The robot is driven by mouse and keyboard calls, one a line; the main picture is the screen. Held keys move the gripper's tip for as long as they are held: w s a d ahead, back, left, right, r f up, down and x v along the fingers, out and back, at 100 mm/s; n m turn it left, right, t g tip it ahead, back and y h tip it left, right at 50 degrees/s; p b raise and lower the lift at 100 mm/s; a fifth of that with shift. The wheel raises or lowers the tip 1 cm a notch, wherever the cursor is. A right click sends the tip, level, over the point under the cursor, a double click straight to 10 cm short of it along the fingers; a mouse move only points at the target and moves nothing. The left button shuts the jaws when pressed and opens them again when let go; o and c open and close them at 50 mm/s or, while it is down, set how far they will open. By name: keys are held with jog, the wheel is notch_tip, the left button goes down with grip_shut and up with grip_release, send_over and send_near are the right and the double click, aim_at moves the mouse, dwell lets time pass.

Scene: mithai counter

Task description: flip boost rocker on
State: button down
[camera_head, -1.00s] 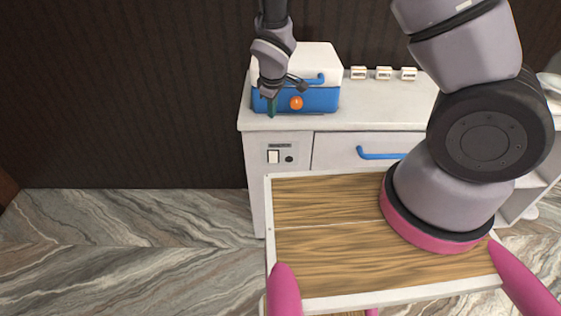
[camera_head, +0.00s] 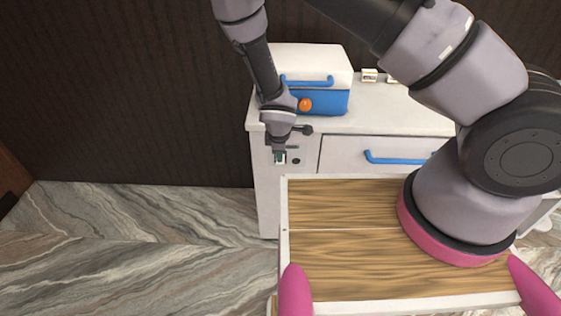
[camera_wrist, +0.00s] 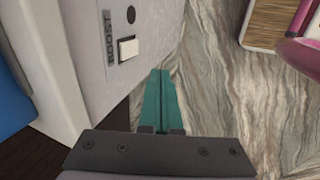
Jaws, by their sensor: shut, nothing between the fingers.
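The boost rocker (camera_wrist: 128,49) is a small white switch on a grey plate (camera_wrist: 110,65) marked BOOST, on the front face of the white counter. In the wrist view one edge of it looks raised from the plate; I cannot tell its on or off state. My gripper (camera_wrist: 160,78) has green fingers, shut and empty, in front of that face and beside the rocker, apparently apart from it. In the head view my gripper (camera_head: 280,158) covers most of the rocker.
A round dark knob or light (camera_wrist: 131,15) sits beside the rocker. A blue and white box (camera_head: 322,100) with an orange knob (camera_head: 305,105) stands on the counter top (camera_head: 385,122). A drawer with a blue handle (camera_head: 400,158) is to the right. The marble floor (camera_head: 140,240) is clear.

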send_near(280, 164)
jog(key=s+f, duration=0.3)
jog(key=f, duration=0.2)
jog(key=w, duration=0.1)
jog(key=w+f, duration=0.1)
jog(key=w, duration=0.1)
jog(key=shift+d+f, duration=0.1)
jog(key=shift+f, duration=0.05)
jog(key=shift+w, duration=0.55)
jog(key=shift+w+f, duration=0.15)
jog(key=shift+w, duration=0.15)
jog(key=shift+r, duration=0.8)
